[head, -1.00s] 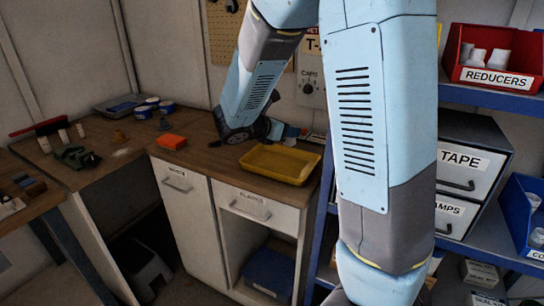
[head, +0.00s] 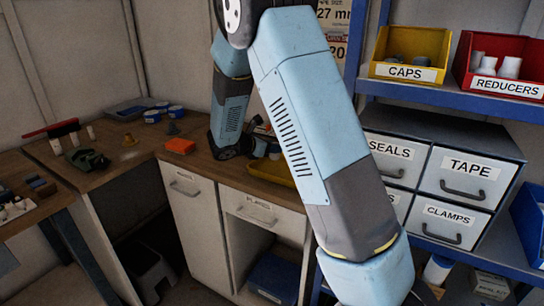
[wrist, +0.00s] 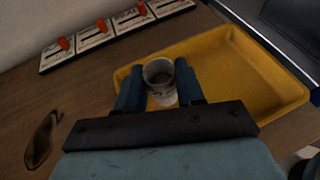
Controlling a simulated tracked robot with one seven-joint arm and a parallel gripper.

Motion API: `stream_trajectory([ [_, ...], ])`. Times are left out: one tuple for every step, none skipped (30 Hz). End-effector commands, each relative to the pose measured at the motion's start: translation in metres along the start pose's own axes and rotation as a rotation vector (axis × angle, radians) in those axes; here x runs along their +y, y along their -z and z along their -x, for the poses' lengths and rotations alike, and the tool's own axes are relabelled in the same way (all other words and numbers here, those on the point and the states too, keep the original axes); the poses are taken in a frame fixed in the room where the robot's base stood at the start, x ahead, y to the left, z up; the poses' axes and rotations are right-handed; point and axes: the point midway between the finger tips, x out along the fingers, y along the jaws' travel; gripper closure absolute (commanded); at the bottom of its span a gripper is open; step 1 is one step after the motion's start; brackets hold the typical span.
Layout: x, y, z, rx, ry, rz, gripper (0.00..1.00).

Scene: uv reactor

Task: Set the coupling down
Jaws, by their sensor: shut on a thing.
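My gripper (wrist: 160,84) is shut on the coupling (wrist: 163,98), a short white ring with dark print, held between two blue fingers with its open end showing. The coupling appears over the near-left end of the yellow tray (wrist: 240,72); I cannot tell whether it touches the tray floor. The tray looks empty elsewhere in the wrist view. In the head view, the tray (head: 272,172) sits on the wooden bench, partly hidden behind my arm. My gripper there is small and mostly hidden, so the coupling is not clear.
A row of red-levered labelled panels (wrist: 118,32) stands along the wall behind the tray. A dark object (wrist: 40,140) lies on the bench to the left. An orange block (head: 180,146) lies left of my arm. Shelf bins, including CAPS (head: 410,73), stand at right.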

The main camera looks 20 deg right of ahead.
Motion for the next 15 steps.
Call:
stream_trajectory([
  [0.001, 0.001, -0.001, 0.000, 0.000, 0.000, 0.91],
  [0.002, 0.002, -0.001, 0.000, 0.000, 0.001, 0.91],
  [0.003, 0.004, -0.002, 0.000, 0.000, 0.001, 0.91],
  [0.004, 0.005, -0.003, 0.000, 0.001, 0.002, 0.91],
  [0.005, 0.007, -0.004, 0.000, 0.001, 0.002, 0.91],
  [0.007, 0.010, -0.005, 0.000, 0.001, 0.003, 0.91],
  [0.006, 0.014, -0.007, 0.000, 0.001, 0.003, 0.91],
  [0.006, 0.018, -0.008, 0.000, 0.002, 0.003, 0.91],
  [0.006, 0.024, -0.011, 0.000, 0.002, 0.005, 0.91],
  [0.006, 0.028, -0.012, 0.000, 0.002, 0.004, 0.91],
  [0.006, 0.030, -0.013, 0.000, 0.001, 0.003, 0.91],
  [0.006, 0.034, -0.015, 0.000, 0.001, 0.003, 0.91],
  [0.006, 0.035, -0.015, 0.000, 0.000, 0.002, 0.91],
  [0.006, 0.035, -0.015, 0.000, 0.000, 0.002, 0.91],
  [0.006, 0.036, -0.015, 0.000, -0.001, 0.001, 0.91],
])
